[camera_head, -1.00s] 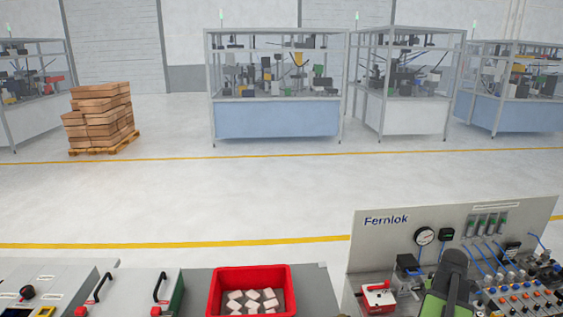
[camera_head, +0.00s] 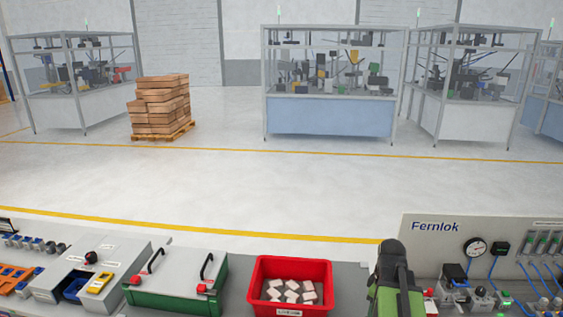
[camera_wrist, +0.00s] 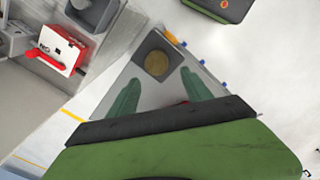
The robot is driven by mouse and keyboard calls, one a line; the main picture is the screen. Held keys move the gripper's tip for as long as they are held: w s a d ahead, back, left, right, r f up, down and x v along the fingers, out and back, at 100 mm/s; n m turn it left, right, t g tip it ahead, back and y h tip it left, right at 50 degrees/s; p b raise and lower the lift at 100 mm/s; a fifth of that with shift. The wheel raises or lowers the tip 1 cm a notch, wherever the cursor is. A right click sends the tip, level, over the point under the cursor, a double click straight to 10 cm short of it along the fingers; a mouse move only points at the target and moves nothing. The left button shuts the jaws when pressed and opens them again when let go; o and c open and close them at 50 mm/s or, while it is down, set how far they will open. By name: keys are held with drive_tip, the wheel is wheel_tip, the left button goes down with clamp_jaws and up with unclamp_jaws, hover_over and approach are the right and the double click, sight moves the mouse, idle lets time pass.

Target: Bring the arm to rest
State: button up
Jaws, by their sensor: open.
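My gripper (camera_wrist: 157,95) shows in the wrist view with its two green fingers spread apart. Nothing is held between them. Beyond the fingertips is a grey surface with a dark square holding a round brownish disc. In the head view the green and black part of my arm (camera_head: 393,285) rises at the bottom, between the red bin and the Fernlok panel. The gripper itself cannot be made out there.
A red bin (camera_head: 262,300) with several white pieces stands left of my arm. A green-and-grey case (camera_head: 175,290) is further left. The Fernlok panel (camera_head: 470,228) stands at right. A red-and-white box (camera_wrist: 58,50) shows in the wrist view. Open floor lies behind the bench.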

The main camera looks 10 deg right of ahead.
drive_tip(key=w+a+m, duration=0.3)
drive_tip(key=a, duration=0.9)
drive_tip(key=w+a+m, duration=0.2)
drive_tip(key=a+m, duration=0.1)
drive_tip(key=a, duration=1)
wheel_tip(320, 180, down, 12)
drive_tip(key=s+a+m+b, duration=0.1)
drive_tip(key=s+a+b, duration=0.1)
drive_tip(key=b, duration=1)
drive_tip(key=shift+s+f, duration=0.2)
drive_tip(key=shift+s, duration=0.1)
